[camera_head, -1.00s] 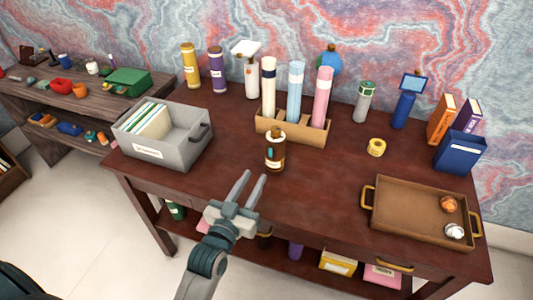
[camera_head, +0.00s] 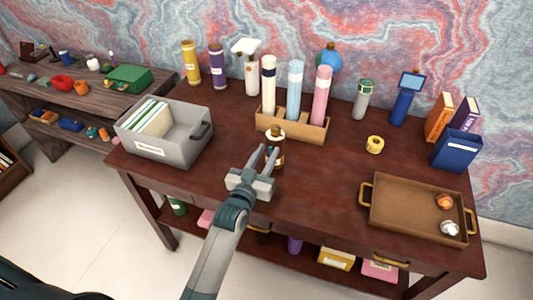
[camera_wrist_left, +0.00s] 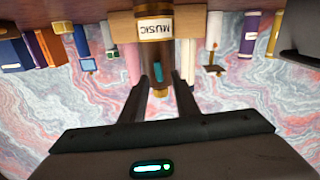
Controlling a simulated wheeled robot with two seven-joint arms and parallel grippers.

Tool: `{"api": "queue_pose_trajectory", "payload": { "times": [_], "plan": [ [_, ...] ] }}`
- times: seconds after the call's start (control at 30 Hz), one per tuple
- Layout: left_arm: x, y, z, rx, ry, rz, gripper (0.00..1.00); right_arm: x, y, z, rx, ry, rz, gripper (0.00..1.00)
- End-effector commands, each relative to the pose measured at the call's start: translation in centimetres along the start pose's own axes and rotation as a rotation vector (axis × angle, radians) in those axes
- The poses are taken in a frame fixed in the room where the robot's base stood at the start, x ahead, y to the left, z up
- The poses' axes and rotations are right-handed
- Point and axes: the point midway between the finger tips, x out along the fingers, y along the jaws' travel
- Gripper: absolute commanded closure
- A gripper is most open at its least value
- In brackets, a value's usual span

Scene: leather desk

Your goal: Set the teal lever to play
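A brown bottle-shaped music player (camera_head: 279,150) with a gold top stands upright on the desk, in front of the wooden tube holder. In the left wrist view, which is upside down, the player (camera_wrist_left: 156,52) shows a white MUSIC label and the small upright teal lever (camera_wrist_left: 158,71). In the head view the lever is hidden behind my gripper. My left gripper (camera_head: 265,150) is open, its fingers pointing at the player. In the wrist view the fingertips (camera_wrist_left: 162,77) lie close to either side of the player near the lever; I cannot tell whether they touch. My right gripper is not in view.
The wooden holder (camera_head: 292,131) with several tubes stands close behind. A grey file box (camera_head: 178,151) is to the left. A brown tray (camera_head: 414,207), a yellow tape roll (camera_head: 375,144) and a blue box (camera_head: 457,151) are to the right. The desk between player and tray is clear.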

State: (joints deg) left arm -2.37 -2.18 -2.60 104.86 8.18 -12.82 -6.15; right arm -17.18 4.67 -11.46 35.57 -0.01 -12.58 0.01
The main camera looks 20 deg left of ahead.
Motion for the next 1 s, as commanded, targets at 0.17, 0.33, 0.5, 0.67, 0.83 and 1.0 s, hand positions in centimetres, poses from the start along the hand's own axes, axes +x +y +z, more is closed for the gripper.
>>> {"api": "queue_pose_trajectory", "payload": {
  "times": [0.17,0.33,0.5,0.67,0.83,1.0],
  "plan": [
    [0.0,0.0,0.0,0.000,0.000,0.000,0.96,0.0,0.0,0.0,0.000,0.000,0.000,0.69],
    [0.0,0.0,0.0,0.000,0.000,0.000,1.00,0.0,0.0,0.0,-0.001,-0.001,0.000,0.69],
    [0.0,0.0,-0.1,-0.011,0.000,0.000,1.00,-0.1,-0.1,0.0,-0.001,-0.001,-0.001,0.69],
    [0.0,-0.1,-0.1,-0.052,0.000,0.000,1.00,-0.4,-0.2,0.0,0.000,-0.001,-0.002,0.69],
    [0.0,-0.4,-0.2,-0.137,0.001,0.000,1.00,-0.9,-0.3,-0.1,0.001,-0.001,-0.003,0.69],
    [0.0,-0.7,-0.1,-0.255,0.000,0.000,1.00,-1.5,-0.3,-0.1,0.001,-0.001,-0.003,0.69]
  ]
}}
